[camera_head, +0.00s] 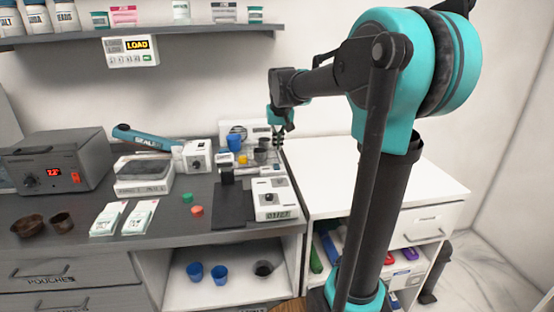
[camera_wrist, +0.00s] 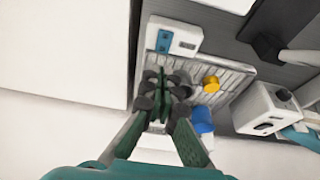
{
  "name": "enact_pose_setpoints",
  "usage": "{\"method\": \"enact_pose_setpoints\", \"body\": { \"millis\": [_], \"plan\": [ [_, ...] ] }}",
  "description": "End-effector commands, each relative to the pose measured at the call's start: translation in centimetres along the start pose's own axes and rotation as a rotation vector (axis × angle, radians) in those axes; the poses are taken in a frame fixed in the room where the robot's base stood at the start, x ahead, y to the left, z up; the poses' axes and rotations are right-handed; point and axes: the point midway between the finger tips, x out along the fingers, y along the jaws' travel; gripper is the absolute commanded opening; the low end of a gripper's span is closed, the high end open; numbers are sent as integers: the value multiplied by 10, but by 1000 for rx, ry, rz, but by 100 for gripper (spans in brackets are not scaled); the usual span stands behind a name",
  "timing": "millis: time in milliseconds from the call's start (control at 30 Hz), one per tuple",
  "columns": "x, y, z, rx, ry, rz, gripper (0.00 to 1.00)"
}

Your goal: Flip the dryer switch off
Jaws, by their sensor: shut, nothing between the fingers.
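A white panel with a dark fan-like mark (camera_head: 238,130) stands against the wall at the back of the counter; it looks like the dryer. A ridged grey rack (camera_wrist: 227,72) in front of it holds small cups. My gripper (camera_head: 280,138) is over the right end of this unit, at the counter's right end. In the wrist view my gripper (camera_wrist: 165,84) is shut and empty, its dark fingertips above the rack's left part. The fingers hide part of the white panel. I cannot make out the switch or its position.
A blue cup (camera_wrist: 202,118) and a yellow cup (camera_wrist: 211,83) are close to the fingers. A white box with a blue patch (camera_wrist: 185,42) lies beyond the rack. A white cabinet top (camera_head: 370,178) on the right is clear. A grey heater box (camera_head: 60,165) stands far left.

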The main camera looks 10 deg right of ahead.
Motion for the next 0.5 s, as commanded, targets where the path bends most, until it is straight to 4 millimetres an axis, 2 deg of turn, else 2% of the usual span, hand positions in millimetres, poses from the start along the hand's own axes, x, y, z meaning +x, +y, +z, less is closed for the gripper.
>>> {"method": "enact_pose_setpoints", "body": {
  "millis": [200,400,500],
  "plan": [
    [41,0,2,0,0,0,0],
    [64,0,7,0,0,0,0],
    [69,0,8,0,0,0,0]
  ]
}}
